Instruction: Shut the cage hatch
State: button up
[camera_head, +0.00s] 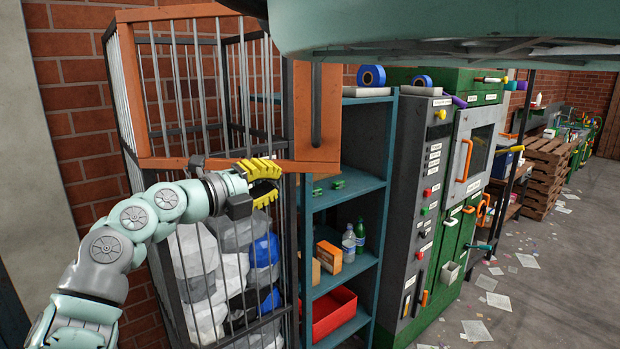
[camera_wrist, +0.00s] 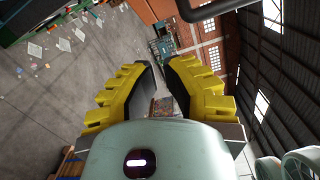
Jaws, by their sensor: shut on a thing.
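The cage hatch (camera_head: 222,164) is an orange frame with grey bars on the upper front of the tall barred cage (camera_head: 193,290). Its wide right-hand panel (camera_head: 329,110) carries a dark upright handle (camera_head: 317,104). How far the hatch stands open I cannot tell. My gripper (camera_head: 272,181), with yellow ribbed fingers, is at the hatch's lower rail, left of the wide panel. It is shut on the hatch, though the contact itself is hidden. In the wrist view my gripper (camera_wrist: 162,72) shows a narrow gap between its dark finger pads; the held part is not clear there.
White and blue bags (camera_head: 265,250) fill the lower cage. A teal shelf (camera_head: 345,190) with bottles, boxes and a red bin stands right of the cage. Further right are a green and grey machine (camera_head: 412,190) and wooden pallets (camera_head: 545,172). The floor at right is open, with scattered papers.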

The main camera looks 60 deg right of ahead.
notch_tip(320, 180, down, 2)
jog(key=shift+a+f+n, duration=0.1)
jog(key=shift+n, duration=0.8)
grip_shut()
jog(key=p, duration=0.6)
send_near(326, 170)
jog(key=s+d, duration=0.3)
jog(key=shift+w+d+n, duration=0.15)
jog(key=shift+w+d, duration=0.1)
jog(key=shift+d, duration=0.25)
jog(key=shift+w+d+n, duration=0.15)
jog(key=shift+w+d, duration=0.1)
jog(key=shift+d, duration=0.3)
jog(key=shift+w+d+f+p, duration=0.1)
jog(key=shift+w+d+p, duration=0.1)
jog(key=shift+d+p, duration=0.25)
jog(key=shift+d, duration=0.1)
